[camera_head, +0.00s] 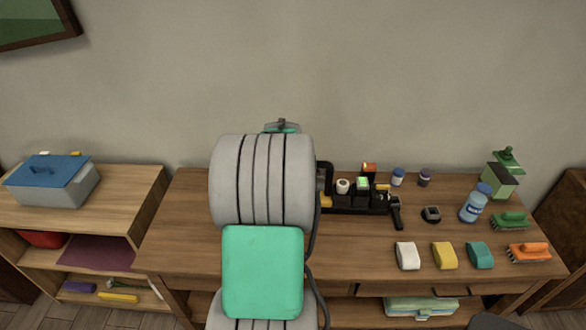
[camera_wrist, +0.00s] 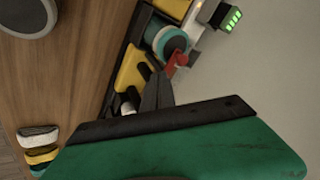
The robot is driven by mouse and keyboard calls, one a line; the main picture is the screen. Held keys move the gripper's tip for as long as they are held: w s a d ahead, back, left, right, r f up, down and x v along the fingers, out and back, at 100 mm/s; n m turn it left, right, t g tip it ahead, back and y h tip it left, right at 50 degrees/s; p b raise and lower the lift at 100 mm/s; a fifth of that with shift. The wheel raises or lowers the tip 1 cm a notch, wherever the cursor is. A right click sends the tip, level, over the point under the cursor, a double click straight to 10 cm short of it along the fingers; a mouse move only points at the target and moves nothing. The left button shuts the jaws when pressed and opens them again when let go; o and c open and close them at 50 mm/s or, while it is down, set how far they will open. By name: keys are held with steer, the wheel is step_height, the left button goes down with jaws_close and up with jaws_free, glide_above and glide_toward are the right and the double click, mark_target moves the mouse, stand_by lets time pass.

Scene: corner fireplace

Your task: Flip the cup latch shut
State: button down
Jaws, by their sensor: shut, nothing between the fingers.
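In the wrist view, a teal round cup-like part (camera_wrist: 170,41) sits in a dark holder along the wall side of the table. A small red lever (camera_wrist: 178,60) stands at its edge; it looks like the cup latch, but I cannot tell its exact position. My gripper (camera_wrist: 157,75) is shut and empty, with its dark fingertips close beside the red lever. I cannot tell whether they touch it. In the head view, my arm hides the gripper and the latch.
A black holder (camera_head: 345,209) with small items stands right of my arm on the wooden table (camera_head: 340,255). A blue bottle (camera_head: 474,206), brushes and several coloured blocks lie further right. In the wrist view, a yellow piece (camera_wrist: 132,68) and a green-lit box (camera_wrist: 228,17) are near the fingers.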

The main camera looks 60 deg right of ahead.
steer(key=s+b+v, duration=0.1)
steer(key=v, duration=1)
steer(key=shift+a+b, duration=0.3)
steer(key=shift+a, duration=0.2)
steer(key=s+a+f+n+g+y, duration=0.1)
steer(key=s+a+f+n+y, duration=0.1)
steer(key=a+f+n, duration=0.3)
steer(key=s+a+f+n+y, duration=0.2)
steer(key=a+f+n, duration=0.1)
steer(key=a+n, duration=0.3)
steer(key=w+a+r+n, duration=0.1)
steer(key=w+a+n, duration=0.2)
steer(key=a, duration=0.7)
steer(key=w+a+r+n+t+y, duration=0.1)
steer(key=w+a+n, duration=0.3)
steer(key=a, duration=0.7)
steer(key=w+a+r+n+t+y, duration=0.1)
steer(key=a+n, duration=0.4)
steer(key=a, duration=0.6)
steer(key=w+r, duration=0.1)
steer(key=w, duration=0.1)
steer(key=shift+w+r, duration=0.25)
steer(key=shift+w, duration=0.15)
